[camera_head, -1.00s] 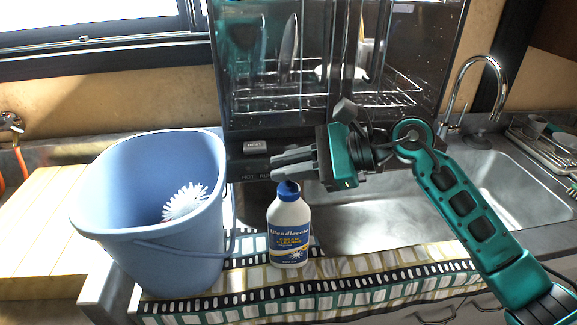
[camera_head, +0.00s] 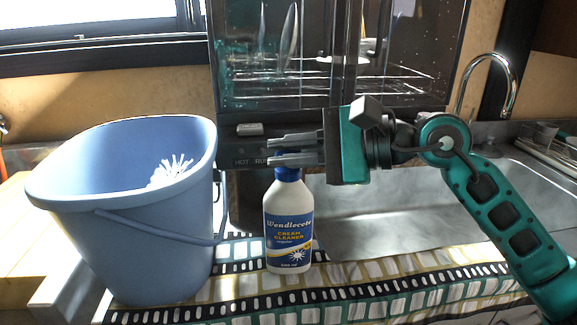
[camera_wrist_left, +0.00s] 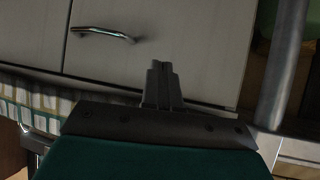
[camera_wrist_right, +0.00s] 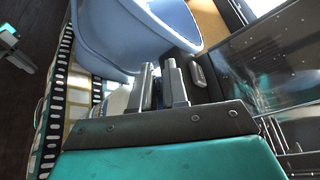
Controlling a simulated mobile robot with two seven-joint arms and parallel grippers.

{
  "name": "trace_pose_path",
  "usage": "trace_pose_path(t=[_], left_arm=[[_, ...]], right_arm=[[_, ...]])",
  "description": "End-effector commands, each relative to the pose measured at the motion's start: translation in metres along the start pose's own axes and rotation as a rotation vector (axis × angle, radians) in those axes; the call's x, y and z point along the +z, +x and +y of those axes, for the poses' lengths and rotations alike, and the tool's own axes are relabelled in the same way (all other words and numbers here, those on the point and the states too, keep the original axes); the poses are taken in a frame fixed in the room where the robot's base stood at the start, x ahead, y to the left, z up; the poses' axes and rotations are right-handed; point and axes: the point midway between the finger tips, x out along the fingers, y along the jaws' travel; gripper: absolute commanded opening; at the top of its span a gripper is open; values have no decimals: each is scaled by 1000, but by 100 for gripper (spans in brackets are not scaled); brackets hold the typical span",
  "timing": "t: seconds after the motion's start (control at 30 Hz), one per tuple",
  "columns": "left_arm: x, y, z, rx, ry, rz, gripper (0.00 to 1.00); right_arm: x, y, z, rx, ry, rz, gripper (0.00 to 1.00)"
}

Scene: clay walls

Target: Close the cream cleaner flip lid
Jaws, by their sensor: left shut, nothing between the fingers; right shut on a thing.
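The cream cleaner bottle (camera_head: 288,228) is white with a blue and yellow label and stands upright on the patterned cloth. Its blue cap (camera_head: 288,173) is partly covered by my right gripper (camera_head: 280,150), which reaches in from the right at cap height. The right fingers are nearly together, shut on the flip lid, which they largely hide. The lid's angle cannot be made out. In the right wrist view the fingers (camera_wrist_right: 160,80) show with part of the white bottle (camera_wrist_right: 116,100) beside them. My left gripper (camera_wrist_left: 160,85) is shut and empty, before pale cabinet fronts.
A blue bucket (camera_head: 130,235) with a white brush (camera_head: 172,170) in it stands left of the bottle. A dark glass-fronted appliance (camera_head: 330,60) is behind. The sink (camera_head: 375,215) and tap (camera_head: 497,62) are at the right. The patterned cloth (camera_head: 400,270) is bare right of the bottle.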

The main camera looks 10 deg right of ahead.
Motion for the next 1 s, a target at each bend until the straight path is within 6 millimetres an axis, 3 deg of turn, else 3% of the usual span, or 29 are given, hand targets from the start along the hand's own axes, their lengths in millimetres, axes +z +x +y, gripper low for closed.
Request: trace_pose_path(t=[0.33, 0.37, 0.57, 1.0], left_arm=[[1, 0, -1, 0, 2, 0, 0], [1, 0, -1, 0, 1, -1, 0], [4, -1, 0, 0, 0, -5, 0], [6, -1, 1, -1, -11, -10, 0]], right_arm=[[0, 0, 0, 0, -5, 2, 0], [0, 0, 0, 0, -5, 2, 17], [0, 0, 1, 1, -4, 1, 35], [-1, 1, 3, 7, -1, 3, 35]])
